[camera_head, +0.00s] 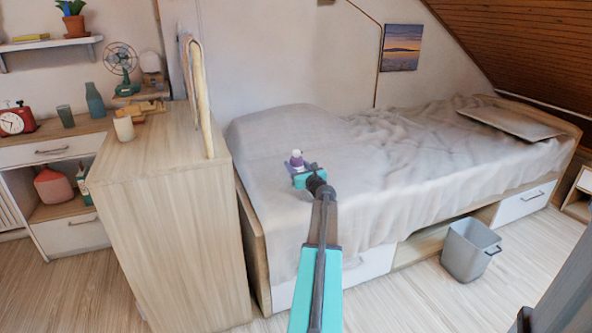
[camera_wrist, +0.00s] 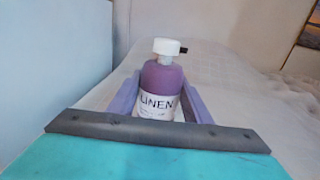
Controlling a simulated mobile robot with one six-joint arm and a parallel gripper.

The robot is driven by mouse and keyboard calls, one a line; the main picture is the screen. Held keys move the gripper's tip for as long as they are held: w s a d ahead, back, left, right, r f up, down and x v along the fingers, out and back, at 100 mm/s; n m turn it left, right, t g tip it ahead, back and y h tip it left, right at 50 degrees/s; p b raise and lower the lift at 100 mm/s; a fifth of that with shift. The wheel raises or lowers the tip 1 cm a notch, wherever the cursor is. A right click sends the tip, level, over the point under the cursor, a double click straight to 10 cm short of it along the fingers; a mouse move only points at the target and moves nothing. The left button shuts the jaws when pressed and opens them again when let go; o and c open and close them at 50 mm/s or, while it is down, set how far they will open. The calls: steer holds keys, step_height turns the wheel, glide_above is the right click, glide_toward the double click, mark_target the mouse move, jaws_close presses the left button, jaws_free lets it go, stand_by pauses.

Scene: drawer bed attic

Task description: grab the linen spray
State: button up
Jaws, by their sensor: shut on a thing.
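The linen spray (camera_wrist: 160,88) is a purple bottle with a white pump top and a white label reading "LINEN". It stands upright between the two purple fingers of my gripper (camera_wrist: 155,95) in the wrist view, and the gripper is shut on it. In the head view the spray (camera_head: 296,158) shows small at the far side of my gripper (camera_head: 299,167), over the near left part of the bed (camera_head: 400,165). The gripper hides the bottle's lower part. I cannot tell whether its base touches the bedding.
A wooden cabinet (camera_head: 165,200) stands left of the bed, with an upright board (camera_head: 200,95) on it. A grey bin (camera_head: 468,250) stands on the floor before the bed's drawers. A board (camera_head: 510,124) lies at the bed's far right. The middle of the bed is clear.

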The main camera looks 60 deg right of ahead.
steer(key=s+a+p, duration=0.1)
steer(key=s+a, duration=0.1)
steer(key=s, duration=0.5)
steer(key=s+a+r+p, duration=0.1)
steer(key=s, duration=0.7)
steer(key=shift+s+a+r, duration=0.2)
steer(key=shift+s+a, duration=0.1)
steer(key=shift+a, duration=0.05)
steer(key=shift+w, duration=0.1)
